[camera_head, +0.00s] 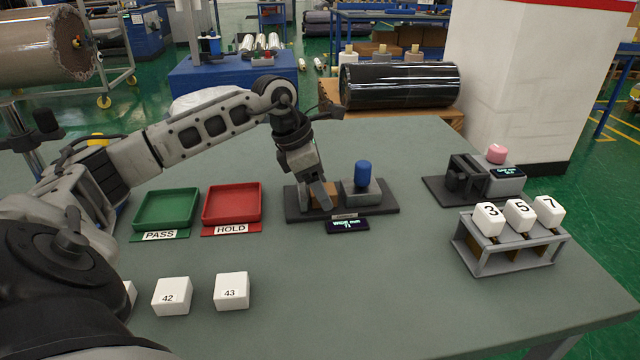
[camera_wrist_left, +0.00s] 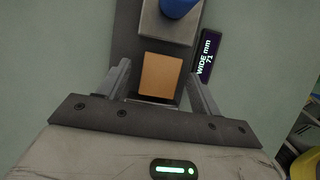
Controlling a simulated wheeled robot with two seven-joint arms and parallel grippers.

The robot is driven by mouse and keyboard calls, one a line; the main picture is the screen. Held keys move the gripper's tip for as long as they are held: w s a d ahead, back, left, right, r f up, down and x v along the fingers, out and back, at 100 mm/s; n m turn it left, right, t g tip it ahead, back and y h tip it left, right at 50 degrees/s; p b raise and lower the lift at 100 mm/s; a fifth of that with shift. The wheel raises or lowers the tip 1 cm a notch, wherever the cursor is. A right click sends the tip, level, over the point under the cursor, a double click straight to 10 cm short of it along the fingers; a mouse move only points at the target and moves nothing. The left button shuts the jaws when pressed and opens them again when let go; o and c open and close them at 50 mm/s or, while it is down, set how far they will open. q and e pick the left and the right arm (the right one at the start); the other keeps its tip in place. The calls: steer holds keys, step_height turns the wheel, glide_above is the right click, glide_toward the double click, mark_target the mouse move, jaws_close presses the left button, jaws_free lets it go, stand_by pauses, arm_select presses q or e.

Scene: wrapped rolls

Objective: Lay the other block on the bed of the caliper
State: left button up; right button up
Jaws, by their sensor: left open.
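The caliper (camera_head: 385,209) is a dark base plate with a grey block-shaped part and a blue knob (camera_head: 362,173). A tan block (camera_wrist_left: 160,75) lies on the bed beside the grey part, and part of it shows in the head view (camera_head: 321,202). My left gripper (camera_head: 318,206) is over the bed, pointing down. Its fingers are open on either side of the tan block, with gaps visible in the left wrist view. The caliper's display (camera_wrist_left: 207,56) reads "WIDE mm 71". White blocks marked 42 (camera_head: 172,296) and 43 (camera_head: 232,291) lie at the front left. My right gripper is out of view.
A green PASS tray (camera_head: 136,228) and a red HOLD tray (camera_head: 204,222) stand left of the caliper. A second device with a pink knob (camera_head: 497,154) and a rack (camera_head: 484,262) of white cubes numbered 3, 5 and 7 stand right. The table's front middle is clear.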

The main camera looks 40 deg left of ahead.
arm_select(q)
steer(key=shift+v, duration=0.9)
steer(key=v, duration=1.4)
steer(key=shift+p, duration=0.45)
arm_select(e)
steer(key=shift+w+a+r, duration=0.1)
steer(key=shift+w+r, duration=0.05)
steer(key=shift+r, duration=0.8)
